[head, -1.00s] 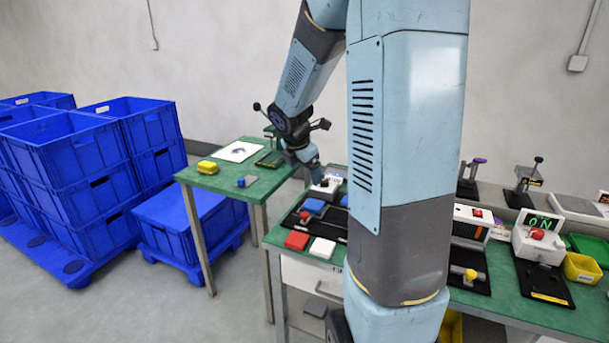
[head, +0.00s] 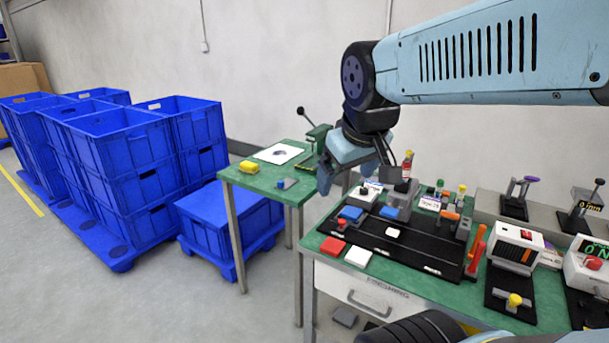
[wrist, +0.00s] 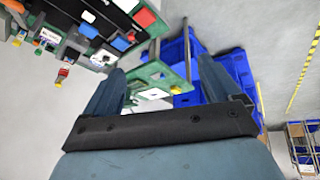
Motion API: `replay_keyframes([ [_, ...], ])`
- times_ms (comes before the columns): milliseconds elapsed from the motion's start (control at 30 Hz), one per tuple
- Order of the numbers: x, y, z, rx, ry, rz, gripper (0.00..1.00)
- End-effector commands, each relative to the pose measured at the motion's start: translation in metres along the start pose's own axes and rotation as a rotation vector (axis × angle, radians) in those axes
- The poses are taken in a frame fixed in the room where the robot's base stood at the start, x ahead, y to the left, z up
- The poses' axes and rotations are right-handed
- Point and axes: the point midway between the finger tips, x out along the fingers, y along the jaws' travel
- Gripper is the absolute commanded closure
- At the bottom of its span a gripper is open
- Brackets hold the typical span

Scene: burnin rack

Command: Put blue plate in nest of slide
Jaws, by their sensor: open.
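A small blue plate (head: 351,212) lies flat on the near left of a black fixture board (head: 440,262) on the green bench. It seems to show also in the wrist view (wrist: 121,44), where the bench appears upside down. My gripper (head: 338,172) is open, in the air above and left of the board. Its fingers stand apart and empty in the wrist view (wrist: 160,70).
A red plate (head: 332,246) and a white plate (head: 358,257) lie on the bench's front left. A smaller green table (head: 262,182) stands left, with a yellow block (head: 249,167). Blue crates (head: 120,165) are stacked farther left. Testers with levers (head: 516,200) crowd the right.

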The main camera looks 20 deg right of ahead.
Motion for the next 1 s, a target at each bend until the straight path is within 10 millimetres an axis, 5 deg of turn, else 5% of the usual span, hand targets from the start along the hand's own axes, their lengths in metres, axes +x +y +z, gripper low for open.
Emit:
replay_keyframes([
  [233,-0.015,-0.015,0.020,0.174,0.029,-0.055,0.10],
  [1000,-0.015,-0.016,0.021,0.186,0.029,-0.058,0.10],
])
